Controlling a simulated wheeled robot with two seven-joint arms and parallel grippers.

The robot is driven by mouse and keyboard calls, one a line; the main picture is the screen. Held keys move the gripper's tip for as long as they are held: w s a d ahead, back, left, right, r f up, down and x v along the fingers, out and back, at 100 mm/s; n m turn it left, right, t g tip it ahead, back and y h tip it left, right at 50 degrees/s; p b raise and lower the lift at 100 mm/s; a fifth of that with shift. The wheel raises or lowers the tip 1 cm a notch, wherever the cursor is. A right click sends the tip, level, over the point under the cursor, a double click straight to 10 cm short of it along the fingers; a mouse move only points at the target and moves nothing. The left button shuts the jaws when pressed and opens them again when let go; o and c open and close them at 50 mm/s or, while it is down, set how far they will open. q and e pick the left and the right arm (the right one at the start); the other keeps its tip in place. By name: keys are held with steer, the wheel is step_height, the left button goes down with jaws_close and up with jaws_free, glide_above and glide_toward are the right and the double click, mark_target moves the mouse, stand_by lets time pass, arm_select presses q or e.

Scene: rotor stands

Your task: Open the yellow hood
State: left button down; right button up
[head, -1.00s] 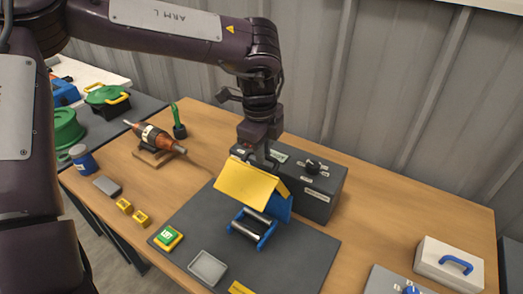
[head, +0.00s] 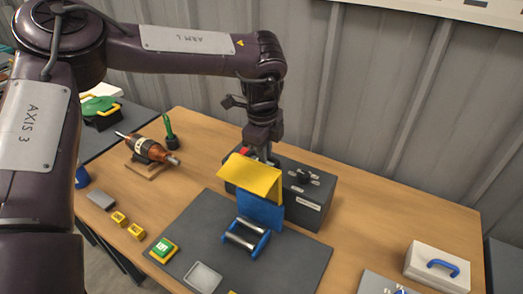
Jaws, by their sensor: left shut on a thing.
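The yellow hood (head: 250,176) is raised behind the blue roller stand (head: 247,237), its yellow face sloping toward me. A blue panel (head: 262,212) stands nearly upright below it, and the two rollers in front are uncovered. My left gripper (head: 262,153) is at the hood's upper back edge, pointing down and shut on it. The fingertips and the exact spot they hold are largely hidden behind the hood. My right gripper is out of view.
A dark control box (head: 313,198) with a knob stands close behind the hood. A green button (head: 163,248) and a grey tray (head: 204,276) lie on the dark mat (head: 200,223). A rotor (head: 147,150) rests at left. A white case (head: 437,265) sits at right.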

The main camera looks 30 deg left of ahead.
arm_select(q)
steer(key=shift+w+d+f, duration=0.1)
steer(key=shift+w+f, duration=0.1)
steer(key=shift+w, duration=0.45)
steer(key=shift+w+f, duration=0.2)
steer(key=shift+w, duration=0.4)
